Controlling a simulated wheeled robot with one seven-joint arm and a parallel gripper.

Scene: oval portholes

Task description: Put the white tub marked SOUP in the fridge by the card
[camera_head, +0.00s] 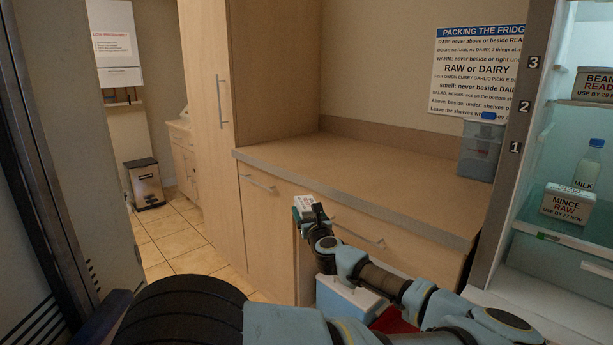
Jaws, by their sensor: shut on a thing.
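My gripper (306,211) is in front of the counter's left part and is shut on a small white tub (304,201). The tub's marking is too small to read, and the gripper hides part of it. The open fridge (560,238) stands at the right edge, with 3, 2 and 1 on its frame. A MINCE RAW tub (566,205) and a milk bottle (588,163) stand on one shelf. A BEAN tub (595,86) is on a higher shelf, cut off by the picture edge. The card (478,68), headed PACKING THE FRIDGE, hangs on the wall; the fridge covers its right side.
The wooden counter (360,175) is mostly clear. A bluish see-through container (480,152) stands at its right end, beside the fridge. A tall cupboard (205,120) is to the left. A pedal bin (145,184) stands farther back on open tiled floor (185,235).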

